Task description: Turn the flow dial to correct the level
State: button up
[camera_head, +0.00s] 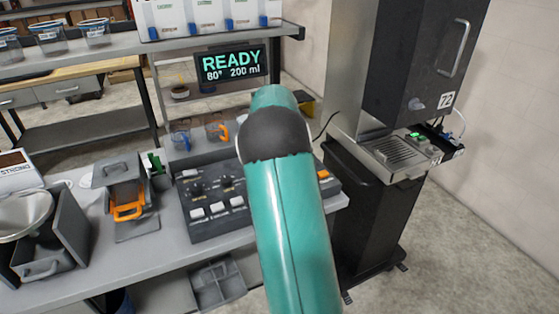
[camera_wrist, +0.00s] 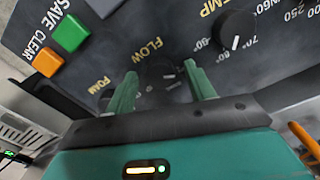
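The flow dial (camera_wrist: 160,76) is a dark round knob below the yellow FLOW label in the wrist view. My gripper (camera_wrist: 161,72) is open, with its two green fingers on either side of the dial. I see a gap between the fingers and the dial; whether they touch it is not clear. The dial's pointer is partly in shadow. In the head view, my arm hides my gripper and part of the control panel (camera_head: 215,222). The display (camera_head: 231,65) above the panel reads READY, 80°, 200 ml.
A TEMP dial (camera_wrist: 237,30) sits right of the flow dial. A green SAVE button (camera_wrist: 70,33) and an orange CLEAR button (camera_wrist: 47,61) lie to the left. A dispenser machine (camera_head: 415,60) stands right. A grey unit with an orange handle (camera_head: 128,211) stands left of the panel.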

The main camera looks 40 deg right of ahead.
notch_tip(320, 180, up, 14)
dwell(0.6)
dwell(0.5)
